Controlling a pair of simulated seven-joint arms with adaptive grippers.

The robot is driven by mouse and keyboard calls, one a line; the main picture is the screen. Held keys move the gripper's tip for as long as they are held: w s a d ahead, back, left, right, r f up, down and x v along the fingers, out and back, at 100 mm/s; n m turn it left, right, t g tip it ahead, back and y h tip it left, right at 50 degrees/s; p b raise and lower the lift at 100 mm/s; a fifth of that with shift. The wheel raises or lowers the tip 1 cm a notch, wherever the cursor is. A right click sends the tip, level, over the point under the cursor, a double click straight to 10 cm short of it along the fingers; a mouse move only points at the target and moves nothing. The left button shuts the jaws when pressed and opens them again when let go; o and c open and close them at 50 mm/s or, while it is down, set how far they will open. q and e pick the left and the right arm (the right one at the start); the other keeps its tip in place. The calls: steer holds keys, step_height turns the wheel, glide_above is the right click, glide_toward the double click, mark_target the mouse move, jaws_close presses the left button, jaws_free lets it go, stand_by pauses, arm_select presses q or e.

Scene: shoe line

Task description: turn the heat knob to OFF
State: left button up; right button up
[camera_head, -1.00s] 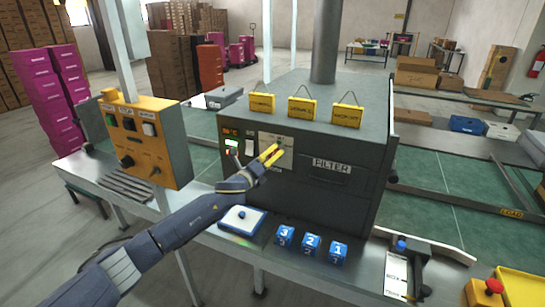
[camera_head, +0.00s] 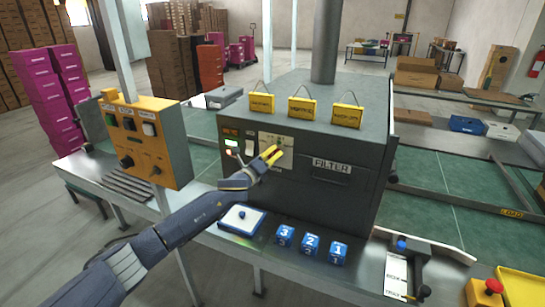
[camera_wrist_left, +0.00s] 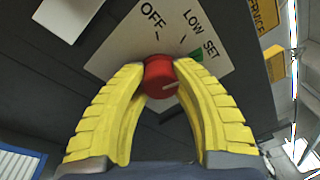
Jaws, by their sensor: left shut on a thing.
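The red heat knob (camera_wrist_left: 158,80) sits on a pale label plate (camera_wrist_left: 118,48) on the dark machine's front. The plate reads OFF, LOW and SET, with a green mark beside SET. A pale line on the knob's face slants toward the right side of the wrist view; it does not line up with the OFF mark. My left gripper (camera_wrist_left: 162,72) has its yellow fingertips closed on both sides of the knob. In the head view, my left gripper (camera_head: 271,156) is at the plate and mostly hides the knob. My right gripper is not in view.
The dark machine (camera_head: 340,205) has a FILTER drawer (camera_head: 331,166) right of the gripper and yellow hanging tags (camera_head: 302,110) above. An orange control box (camera_head: 160,150) stands left. Numbered blue blocks (camera_head: 311,244) and a blue-edged tray (camera_head: 242,219) sit on the ledge below.

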arm_select(q)
jaws_close()
steer(key=n, duration=0.6)
steer(key=shift+f+n+t, duration=0.2)
steer(key=shift+n+t, duration=0.2)
steer(key=n, duration=0.5)
steer(key=shift+d+t, duration=0.1)
steer(key=shift+t, duration=0.3)
steer(key=shift+n+t+y, duration=0.3)
steer(key=shift+n+y, duration=0.2)
steer(key=shift+n, duration=2.3)
steer(key=o, duration=1)
jaws_free()
steer(key=shift+r, duration=0.1)
